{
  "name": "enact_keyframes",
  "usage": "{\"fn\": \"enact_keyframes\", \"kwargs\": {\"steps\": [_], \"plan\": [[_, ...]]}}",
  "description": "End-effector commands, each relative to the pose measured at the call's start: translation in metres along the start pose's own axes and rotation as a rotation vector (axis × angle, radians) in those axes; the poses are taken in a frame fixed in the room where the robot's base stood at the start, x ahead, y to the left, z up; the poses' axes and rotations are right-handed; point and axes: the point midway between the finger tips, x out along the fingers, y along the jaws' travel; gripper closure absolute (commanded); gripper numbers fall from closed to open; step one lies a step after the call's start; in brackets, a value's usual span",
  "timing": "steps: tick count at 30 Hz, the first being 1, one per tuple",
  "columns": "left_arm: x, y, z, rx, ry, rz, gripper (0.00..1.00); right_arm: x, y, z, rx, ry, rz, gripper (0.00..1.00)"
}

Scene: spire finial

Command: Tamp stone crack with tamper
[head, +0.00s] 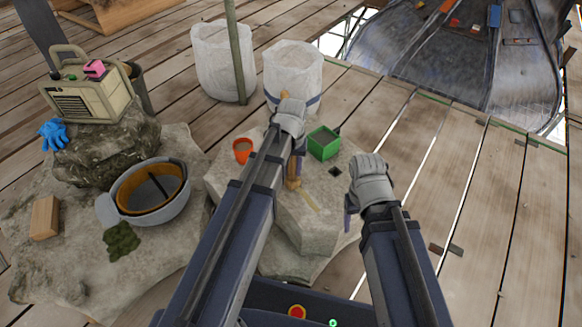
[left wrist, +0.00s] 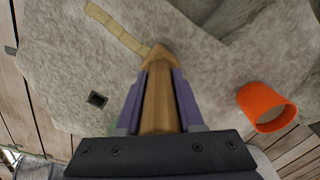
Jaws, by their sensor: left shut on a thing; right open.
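My left gripper (head: 297,158) is shut on a wooden tamper (head: 293,183), held over the pale stone block (head: 293,221). A tan segmented strip, the filled crack (left wrist: 118,29), runs across the stone and meets the tamper's end in the picture. Whether they touch is unclear. In the head view the crack (head: 307,200) shows just below the tamper's end. My right gripper (head: 349,212) is open and empty beside the block's right edge.
An orange cup (head: 242,151) and a green box (head: 323,144) stand on the block, near a small dark square (head: 335,171). Left are a grey bucket (head: 168,207), moss (head: 122,240) and a wooden block (head: 45,217). White sacks (head: 222,62) stand behind.

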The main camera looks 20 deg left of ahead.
Motion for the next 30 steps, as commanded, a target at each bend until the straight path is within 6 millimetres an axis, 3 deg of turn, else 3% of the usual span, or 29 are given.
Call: {"fn": "enact_keyframes", "kwargs": {"steps": [30], "plan": [[0.003, 0.020, 0.018, 0.003, -0.004, 0.006, 1.00, 0.003, 0.000, 0.000, 0.000, 0.000, 0.000, 0.33]]}}
